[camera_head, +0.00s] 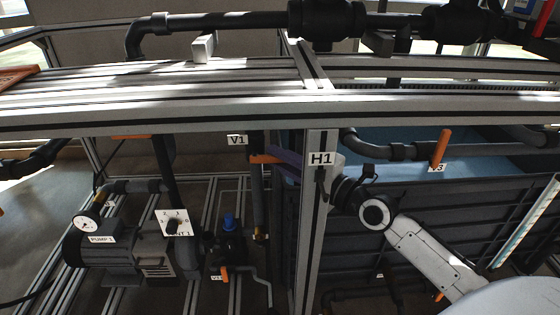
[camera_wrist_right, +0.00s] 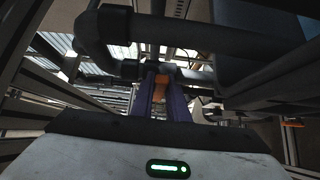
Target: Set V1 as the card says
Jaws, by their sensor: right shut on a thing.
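The V1 label (camera_head: 237,140) is a white tag under the frame's front rail. Beside it an orange valve handle (camera_head: 258,159) sticks out roughly level, at the top of a thin vertical pipe. My right gripper (camera_head: 274,156), with purple fingers, reaches in from the right behind the H1 post and is shut on this handle. In the right wrist view the orange handle (camera_wrist_right: 162,74) lies between the two purple fingers (camera_wrist_right: 163,95). The valve body is mostly hidden. I cannot make out a card with settings. My left gripper is not in view.
The H1 post (camera_head: 318,200) stands just in front of my right fingers. The aluminium rail (camera_head: 200,112) runs above. The V3 handle (camera_head: 441,149) is at the blue tank (camera_head: 480,165). Pump 1 (camera_head: 130,245), a gauge (camera_head: 88,222) and a selector plate (camera_head: 173,215) are at lower left.

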